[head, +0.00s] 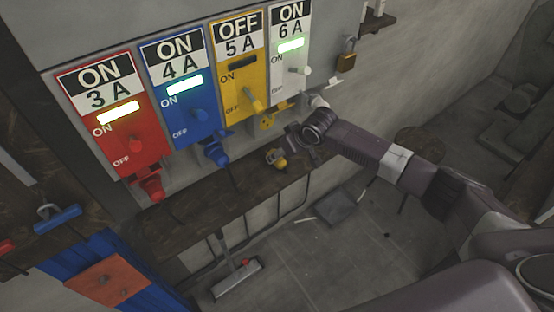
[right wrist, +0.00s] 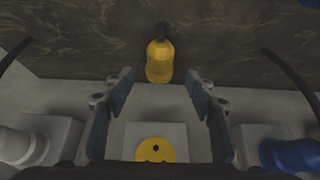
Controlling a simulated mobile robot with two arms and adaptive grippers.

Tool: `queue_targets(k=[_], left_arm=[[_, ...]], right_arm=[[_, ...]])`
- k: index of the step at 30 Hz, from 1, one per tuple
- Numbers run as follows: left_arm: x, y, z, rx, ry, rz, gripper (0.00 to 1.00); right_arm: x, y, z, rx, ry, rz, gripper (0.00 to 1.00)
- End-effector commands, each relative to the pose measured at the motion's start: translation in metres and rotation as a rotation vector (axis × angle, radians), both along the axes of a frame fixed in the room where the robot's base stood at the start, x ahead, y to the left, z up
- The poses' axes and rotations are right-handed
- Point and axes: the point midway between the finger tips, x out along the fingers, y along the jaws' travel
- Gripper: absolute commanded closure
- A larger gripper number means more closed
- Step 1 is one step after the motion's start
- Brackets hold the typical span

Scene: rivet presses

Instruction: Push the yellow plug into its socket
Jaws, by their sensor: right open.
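The yellow plug (head: 276,157) is near the edge of the brown shelf below the panels, apart from its socket. In the right wrist view, the yellow plug (right wrist: 160,64) shows with a dark cable at its top end. The yellow socket (head: 267,122) is under the yellow 5 A panel; its round face (right wrist: 155,150) shows low in the right wrist view. My right gripper (head: 298,134) is beside the socket and plug. In its wrist view my right gripper (right wrist: 160,80) is open, with the plug seen beyond and between its fingertips, not gripped. My left gripper is out of view.
The yellow panel (head: 238,68) reads OFF; the red (head: 120,132), blue (head: 187,105) and white (head: 288,63) ones read ON with lit lamps. A blue plug (right wrist: 290,154) and a white plug (right wrist: 20,146) flank the yellow socket. A padlock (head: 346,58) hangs at right.

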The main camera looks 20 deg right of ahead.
Motion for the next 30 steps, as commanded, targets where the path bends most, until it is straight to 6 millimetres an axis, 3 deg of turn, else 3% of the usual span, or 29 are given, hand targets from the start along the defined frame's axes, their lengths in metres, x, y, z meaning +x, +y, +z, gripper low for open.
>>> queue_targets(k=[13, 26, 30], left_arm=[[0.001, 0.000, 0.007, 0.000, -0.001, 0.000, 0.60], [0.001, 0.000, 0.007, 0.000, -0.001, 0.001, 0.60], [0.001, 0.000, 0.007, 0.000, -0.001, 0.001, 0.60]], right_arm=[[0.024, 0.008, -0.038, 0.001, 0.002, 0.000, 0.49], [0.026, 0.008, -0.041, 0.000, 0.001, 0.000, 0.49], [0.026, 0.008, -0.042, 0.000, 0.001, 0.000, 0.61]])
